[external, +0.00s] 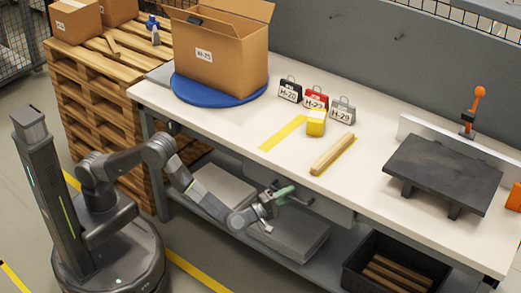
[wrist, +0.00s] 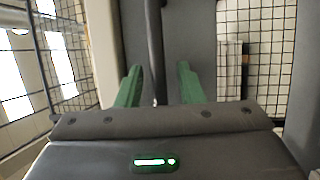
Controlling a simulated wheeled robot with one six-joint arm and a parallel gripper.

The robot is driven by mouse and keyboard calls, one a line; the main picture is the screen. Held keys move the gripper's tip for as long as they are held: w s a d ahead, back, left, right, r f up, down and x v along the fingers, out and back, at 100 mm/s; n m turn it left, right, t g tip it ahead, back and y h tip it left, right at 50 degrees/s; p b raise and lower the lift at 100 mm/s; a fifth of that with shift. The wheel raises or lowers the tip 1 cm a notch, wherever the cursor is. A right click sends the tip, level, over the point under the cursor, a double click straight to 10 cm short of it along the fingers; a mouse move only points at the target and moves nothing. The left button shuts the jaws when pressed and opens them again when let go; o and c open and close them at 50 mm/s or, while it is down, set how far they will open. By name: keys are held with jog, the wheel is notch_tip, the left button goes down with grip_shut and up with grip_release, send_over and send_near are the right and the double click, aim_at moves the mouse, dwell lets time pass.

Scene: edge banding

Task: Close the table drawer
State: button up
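The grey table drawer (external: 330,212) is under the front edge of the white-topped table (external: 230,135). How far it stands out is hard to tell in the external view. My gripper (external: 283,193) is at the drawer front, close to its dark handle (external: 303,201). In the wrist view, its two green fingers (wrist: 159,82) stand apart. A dark bar (wrist: 153,45), which looks like the handle, runs between them with a visible gap to the right finger. Contact with the left finger cannot be told.
A lower shelf below the drawer holds grey flat boxes (external: 290,236) and a dark crate (external: 398,270). On the tabletop are a carton (external: 215,55) on a blue disc, several tagged weights, a wooden strip (external: 333,155) and a black plate (external: 443,172). Pallets (external: 95,100) stand behind left.

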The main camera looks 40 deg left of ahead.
grip_shut()
jog(key=shift+w+b, duration=0.55)
jog(key=shift+w, duration=0.1)
grip_release()
jog(key=shift+w, duration=0.15)
jog(key=shift+f, duration=0.1)
jog(key=p+v, duration=0.2)
jog(key=v, duration=1.2)
jog(key=shift+r, duration=0.2)
jog(key=shift+d, duration=0.1)
